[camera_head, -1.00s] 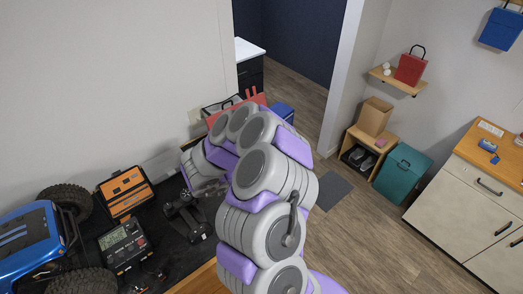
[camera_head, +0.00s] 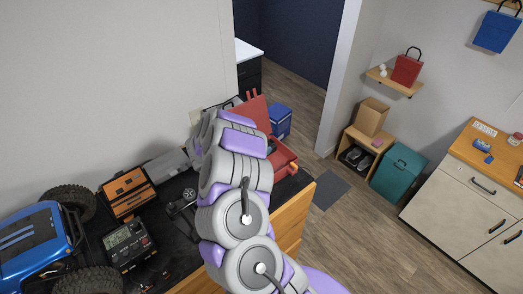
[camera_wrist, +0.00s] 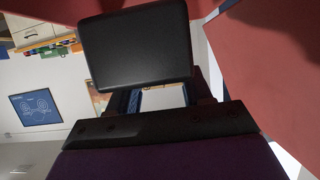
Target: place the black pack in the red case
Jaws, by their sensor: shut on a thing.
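The red case (camera_head: 282,154) stands open at the far end of the black-topped bench, its lid raised at the back. My arm covers much of it in the head view. In the wrist view my gripper (camera_wrist: 166,92) is shut on the black pack (camera_wrist: 137,45), a dark block with rounded corners. Red walls of the case (camera_wrist: 272,65) show close at the right and top of the wrist view. Whether the pack touches the case, I cannot tell. My gripper and the pack are hidden behind my arm in the head view.
On the bench are an orange-black box (camera_head: 127,190), a charger with a display (camera_head: 128,245), a blue crawler (camera_head: 35,245) and a black part (camera_head: 182,203). A blue box (camera_head: 280,121) stands behind the case. A wall runs along the bench's left.

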